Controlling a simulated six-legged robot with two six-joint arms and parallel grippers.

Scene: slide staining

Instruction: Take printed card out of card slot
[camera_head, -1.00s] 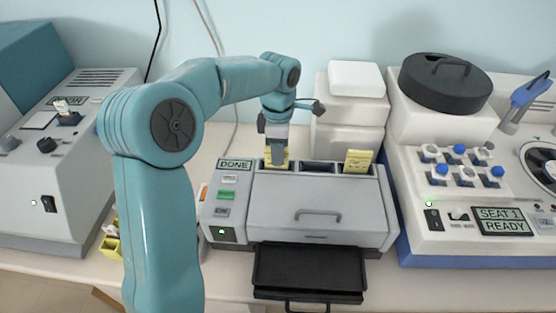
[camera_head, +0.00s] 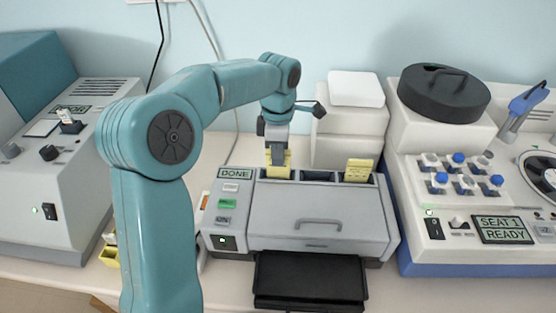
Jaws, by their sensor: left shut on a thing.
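The printer-like machine (camera_head: 322,212) stands in the middle of the bench, with a display (camera_head: 235,174) reading DONE. Card slots run along its top rear. My left gripper (camera_head: 277,161) points down over the left slot and is shut on a pale yellow card (camera_head: 279,171). The fingers hide part of the card, and its lower edge is at the slot; I cannot tell whether it is clear of it. A second yellow card (camera_head: 359,171) stands in the right slot. The middle slot (camera_head: 318,176) looks dark and empty. My right gripper does not show.
A black tray (camera_head: 310,282) juts from the machine's front. White boxes (camera_head: 356,90) stand behind it. On the right is a machine reading SEAT 1 READY (camera_head: 505,229) with a black lid (camera_head: 443,93). A grey machine (camera_head: 70,185) stands left.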

